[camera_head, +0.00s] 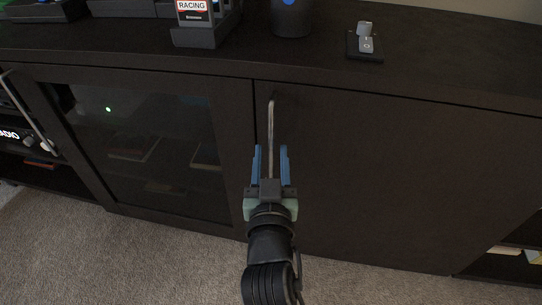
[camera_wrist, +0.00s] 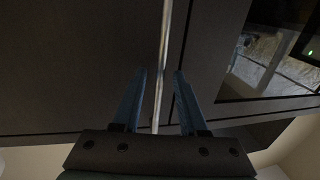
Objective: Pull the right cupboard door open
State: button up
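The right cupboard door (camera_head: 385,175) is a solid dark panel and looks closed. Its handle (camera_head: 271,125) is a thin upright metal bar near the door's left edge. My gripper (camera_head: 271,150) is open, with its blue fingers on either side of the handle's lower part in the head view. In the wrist view the handle (camera_wrist: 162,60) runs between the open fingers (camera_wrist: 159,75), with gaps on both sides. I cannot tell how far the fingertips are from the door surface.
A glass-fronted door (camera_head: 145,130) is left of the solid door. The cabinet top (camera_head: 300,55) holds a dark cup (camera_head: 291,18), a small grey device on a stand (camera_head: 366,40) and a boxed item labelled RACING (camera_head: 197,12). Open carpet (camera_head: 150,260) lies in front.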

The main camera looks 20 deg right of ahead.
grip_shut()
dwell(1.2)
